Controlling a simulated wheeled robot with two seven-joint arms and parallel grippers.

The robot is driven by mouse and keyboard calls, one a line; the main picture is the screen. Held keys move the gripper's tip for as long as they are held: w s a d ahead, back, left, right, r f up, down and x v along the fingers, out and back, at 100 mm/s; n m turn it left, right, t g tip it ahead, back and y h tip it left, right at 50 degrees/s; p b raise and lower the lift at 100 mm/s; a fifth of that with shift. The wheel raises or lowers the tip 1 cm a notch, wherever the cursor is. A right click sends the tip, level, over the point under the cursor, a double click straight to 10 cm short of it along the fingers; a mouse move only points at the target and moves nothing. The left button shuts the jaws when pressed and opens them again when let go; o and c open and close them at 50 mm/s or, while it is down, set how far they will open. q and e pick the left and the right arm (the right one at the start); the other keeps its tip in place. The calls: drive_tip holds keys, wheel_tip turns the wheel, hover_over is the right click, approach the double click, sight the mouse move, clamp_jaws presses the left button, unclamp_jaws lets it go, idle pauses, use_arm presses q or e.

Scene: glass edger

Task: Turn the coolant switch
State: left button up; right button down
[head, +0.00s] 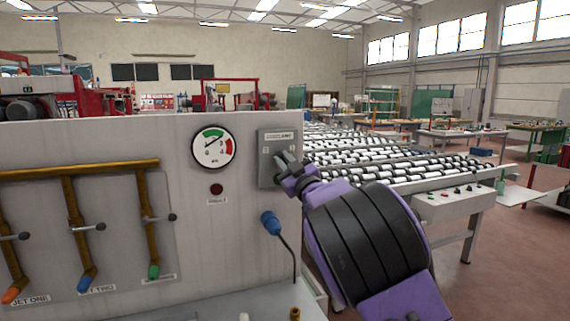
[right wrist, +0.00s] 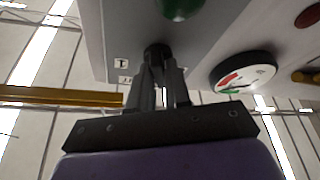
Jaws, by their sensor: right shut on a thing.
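The coolant switch is a grey box (head: 270,146) with a label at its top, on the right end of the light panel in the head view. My right gripper (head: 284,164) is at the front of this box and covers its knob there. In the right wrist view the fingers (right wrist: 162,75) are closed around a dark round knob (right wrist: 155,50) on the grey face. Small white marks (right wrist: 122,65) show beside the knob. The knob's exact angle is hidden by the fingers. My left gripper is not in view.
A pressure gauge (head: 213,147) and a dark red lamp (head: 217,190) sit left of the switch. Brass pipes with valve levers (head: 88,228) fill the panel's left. A roller conveyor (head: 400,160) lies behind my right arm.

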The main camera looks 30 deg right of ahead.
drive_tip(key=m+h, duration=0.2)
drive_tip(key=m, duration=0.2)
drive_tip(key=m+h, duration=0.1)
drive_tip(key=m, duration=0.1)
drive_tip(key=m+h, duration=0.2)
drive_tip(key=m, duration=0.1)
drive_tip(key=shift+f+m, duration=0.1)
drive_tip(key=shift+m, duration=0.2)
drive_tip(key=m+g+h, duration=0.1)
drive_tip(key=m, duration=0.1)
drive_tip(key=m+h, duration=0.1)
drive_tip(key=m, duration=0.2)
drive_tip(key=shift+a+g, duration=0.1)
drive_tip(key=shift+g, duration=0.3)
drive_tip(key=shift+m+g+h+p, duration=0.15)
drive_tip(key=shift+m+g+h, duration=0.25)
drive_tip(key=shift+m, duration=0.65)
drive_tip(key=shift+m+g+h+p, duration=0.15)
drive_tip(key=shift+m+g+h, duration=0.25)
drive_tip(key=shift+m, duration=0.65)
drive_tip(key=shift+m+h, duration=0.3)
drive_tip(key=c, duration=1.2)
unclamp_jaws()
drive_tip(key=shift+o, duration=0.2)
